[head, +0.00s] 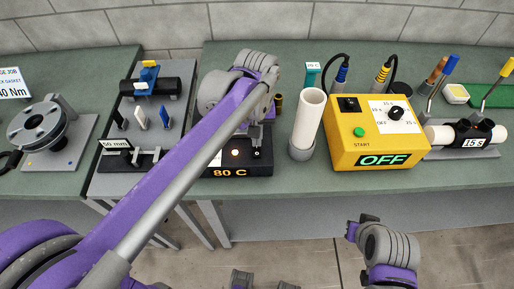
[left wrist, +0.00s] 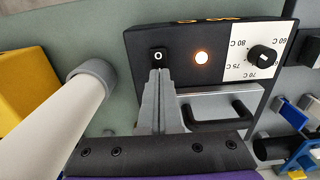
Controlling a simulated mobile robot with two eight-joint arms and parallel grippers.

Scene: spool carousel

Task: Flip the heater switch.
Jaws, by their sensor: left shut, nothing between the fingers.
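The heater is a dark box (head: 222,172) with an orange "80 C" readout on its front, behind my left arm in the head view. In the left wrist view its panel (left wrist: 180,77) carries a small black switch (left wrist: 158,54) marked "O", a glowing orange-white lamp (left wrist: 201,57) and a black dial (left wrist: 262,58) on a white temperature scale. My left gripper (head: 257,142) is shut and empty, pointing down over the heater's right side. In the left wrist view its fingertips (left wrist: 160,72) are right at the switch's edge; I cannot tell whether they touch it.
A white tube (head: 308,115) stands in a grey holder just right of the heater. A yellow timer box (head: 345,150) reading "OFF" is beyond it. A grey fixture plate (head: 120,180) stands to the left. A dark handle (left wrist: 222,115) is close to the fingers.

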